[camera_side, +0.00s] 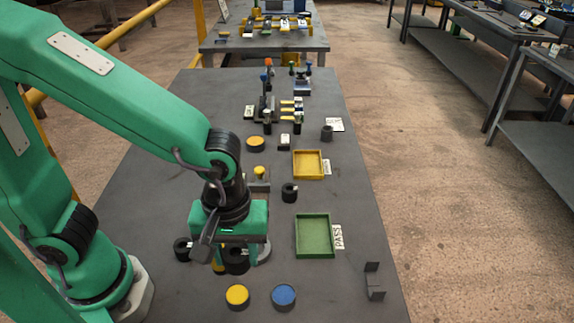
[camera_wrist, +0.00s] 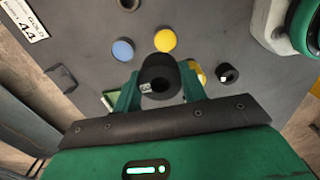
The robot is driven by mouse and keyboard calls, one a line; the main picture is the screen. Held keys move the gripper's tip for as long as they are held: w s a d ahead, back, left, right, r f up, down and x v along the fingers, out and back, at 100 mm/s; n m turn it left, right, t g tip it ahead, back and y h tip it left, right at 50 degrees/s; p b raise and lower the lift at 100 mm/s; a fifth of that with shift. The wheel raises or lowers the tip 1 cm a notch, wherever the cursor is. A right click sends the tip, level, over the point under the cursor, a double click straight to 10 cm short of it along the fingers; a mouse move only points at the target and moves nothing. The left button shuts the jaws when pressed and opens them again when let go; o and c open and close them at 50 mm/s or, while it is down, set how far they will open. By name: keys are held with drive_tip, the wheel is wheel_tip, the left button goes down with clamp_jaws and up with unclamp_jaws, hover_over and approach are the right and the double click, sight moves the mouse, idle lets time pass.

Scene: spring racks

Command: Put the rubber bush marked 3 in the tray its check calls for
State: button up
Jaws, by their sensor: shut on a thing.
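My gripper (camera_side: 235,252) is shut on a black rubber bush (camera_side: 236,264), low over the near part of the bench. In the wrist view the green jaws of my gripper (camera_wrist: 163,90) sit either side of the bush (camera_wrist: 160,62). A green tray (camera_side: 299,238) with a PASS card (camera_side: 338,237) lies to the right. A yellow tray (camera_side: 296,166) lies beyond it, its card too small to read. Other black bushes stand left of my gripper (camera_side: 181,246), beyond it (camera_side: 290,196) and farther back (camera_side: 327,135).
A yellow disc (camera_side: 237,295) and a blue disc (camera_side: 284,295) lie at the near edge. A dark bracket (camera_side: 374,284) stands near right. A yellow-knobbed fixture (camera_side: 260,174) and another yellow disc (camera_side: 255,144) stand beyond my gripper. Racks with coloured parts (camera_side: 268,108) crowd the back.

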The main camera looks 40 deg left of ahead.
drive_tip(key=shift+w, duration=0.1)
idle(0.4)
drive_tip(key=shift+w+d+r, duration=0.1)
drive_tip(key=shift+w+d, duration=0.05)
drive_tip(key=shift+w, duration=0.35)
drive_tip(key=w+r+n, duration=0.1)
drive_tip(key=w+n, duration=0.4)
drive_tip(key=w, duration=1.3)
drive_tip(key=w+a+f+n, duration=0.1)
drive_tip(key=w+a+n, duration=0.1)
drive_tip(key=w+a, duration=0.2)
drive_tip(key=w+a+f+n, duration=0.1)
drive_tip(key=w+a, duration=0.4)
drive_tip(key=w, duration=0.6)
drive_tip(key=shift+n, duration=0.5)
drive_tip(key=shift+a+f, duration=0.15)
hover_over(308, 166)
wheel_tip(308, 166, down, 7)
drive_tip(key=shift+a+r, duration=0.1)
drive_tip(key=shift+a, duration=0.05)
drive_tip(key=shift+f, duration=2.05)
